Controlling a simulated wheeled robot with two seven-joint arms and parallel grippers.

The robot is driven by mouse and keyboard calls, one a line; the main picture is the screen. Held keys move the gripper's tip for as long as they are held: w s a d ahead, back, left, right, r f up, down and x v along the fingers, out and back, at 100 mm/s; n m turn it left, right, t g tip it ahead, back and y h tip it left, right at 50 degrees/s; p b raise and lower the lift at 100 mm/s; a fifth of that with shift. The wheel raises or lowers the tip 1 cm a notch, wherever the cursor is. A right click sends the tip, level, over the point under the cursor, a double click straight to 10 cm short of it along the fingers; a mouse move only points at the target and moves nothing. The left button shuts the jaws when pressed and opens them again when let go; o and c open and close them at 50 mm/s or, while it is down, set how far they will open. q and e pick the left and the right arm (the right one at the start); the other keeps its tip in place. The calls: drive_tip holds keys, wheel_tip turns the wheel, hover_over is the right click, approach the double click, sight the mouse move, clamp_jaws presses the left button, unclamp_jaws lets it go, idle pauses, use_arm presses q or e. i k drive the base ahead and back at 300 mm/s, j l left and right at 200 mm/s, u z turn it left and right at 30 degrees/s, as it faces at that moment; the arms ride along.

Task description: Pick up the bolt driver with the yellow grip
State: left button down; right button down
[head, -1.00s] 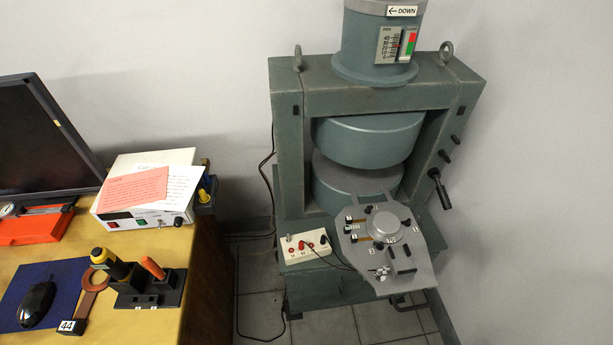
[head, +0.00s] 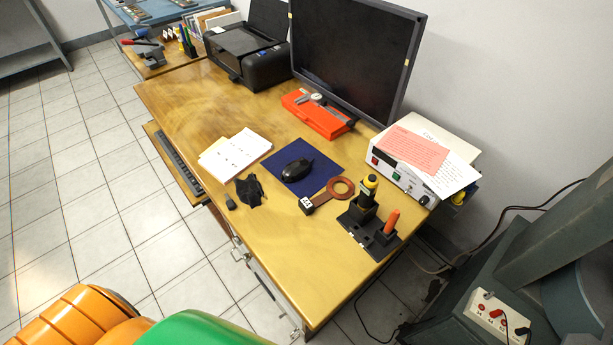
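The bolt driver with the yellow grip (head: 370,184) stands upright in a black holder (head: 358,232) on the wooden desk, near the desk's right end. Its grip is yellow and black and its lower part is hidden in the holder. An orange-handled tool (head: 391,221) stands beside it in the same holder. Neither of my grippers shows in the head view.
A copper-coloured ring with a flat handle (head: 341,188) lies left of the holder. A mouse (head: 295,169) on a blue mat (head: 279,163), papers (head: 235,154), a white instrument box (head: 411,186) and a monitor (head: 352,55) are on the desk. The desk's front right area is bare.

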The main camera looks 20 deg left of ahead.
sight(369, 189)
drive_tip(key=k+j, duration=0.1)
drive_tip(key=j, duration=0.35)
drive_tip(key=k+j, duration=0.15)
drive_tip(key=j, duration=0.25)
drive_tip(key=k+j, duration=0.1)
drive_tip(key=j, duration=0.35)
